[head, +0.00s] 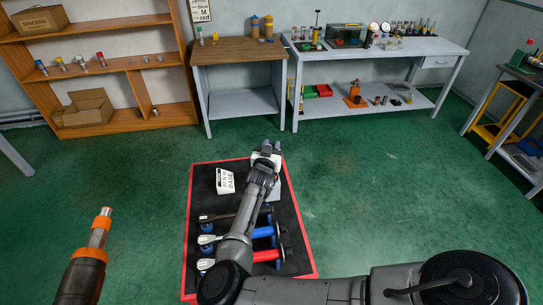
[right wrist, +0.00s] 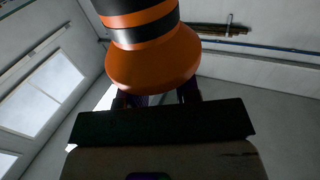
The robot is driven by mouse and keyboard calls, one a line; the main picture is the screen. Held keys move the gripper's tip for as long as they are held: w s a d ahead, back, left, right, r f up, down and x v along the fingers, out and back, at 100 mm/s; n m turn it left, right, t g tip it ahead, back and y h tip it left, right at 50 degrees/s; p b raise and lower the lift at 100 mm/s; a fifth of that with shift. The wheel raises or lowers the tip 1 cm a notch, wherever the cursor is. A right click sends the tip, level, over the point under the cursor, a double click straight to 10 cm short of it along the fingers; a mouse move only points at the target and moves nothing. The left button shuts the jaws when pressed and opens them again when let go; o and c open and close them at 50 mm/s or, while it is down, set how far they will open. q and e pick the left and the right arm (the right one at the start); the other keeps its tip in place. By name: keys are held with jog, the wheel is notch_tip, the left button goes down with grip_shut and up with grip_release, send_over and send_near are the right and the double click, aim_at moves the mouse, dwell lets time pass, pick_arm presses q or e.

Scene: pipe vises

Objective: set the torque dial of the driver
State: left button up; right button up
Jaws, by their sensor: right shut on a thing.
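An orange and dark driver-like tool with a silver tip (head: 90,255) stands tilted at the lower left of the head view, close to the camera. Its lower end is outside the frame, so what holds it is hidden. My right gripper (head: 266,149) is at the end of my forearm, seen over the far part of the mat and apart from that tool in the picture. In the right wrist view, a flared orange and black thing (right wrist: 152,60) fills the top middle, with dark finger parts behind it. I cannot tell whether it is part of the driver. My left gripper is not in view.
A red-edged black mat (head: 199,181) lies below my arm, with a white sign (head: 225,180) and several bar-handled tools (head: 268,254). A wooden shelf (head: 110,72), a small table (head: 238,48) and a long bench (head: 433,47) stand behind. Green floor is clear at right.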

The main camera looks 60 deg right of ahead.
jog(key=shift+m+g+h+b, duration=0.4)
jog(key=shift+m+g+b, duration=1.15)
jog(key=shift+g, duration=0.65)
jog(key=shift+m+g+b, duration=0.35)
jog(key=shift+g+b, duration=0.15)
jog(key=shift+g, duration=0.3)
jog(key=shift+r+m+g, duration=0.1)
jog(key=shift+m+g, duration=0.2)
jog(key=shift+g, duration=0.1)
jog(key=o, duration=0.9)
jog(key=shift+d, duration=0.1)
jog(key=shift+c, duration=0.2)
jog(key=shift+o, duration=0.2)
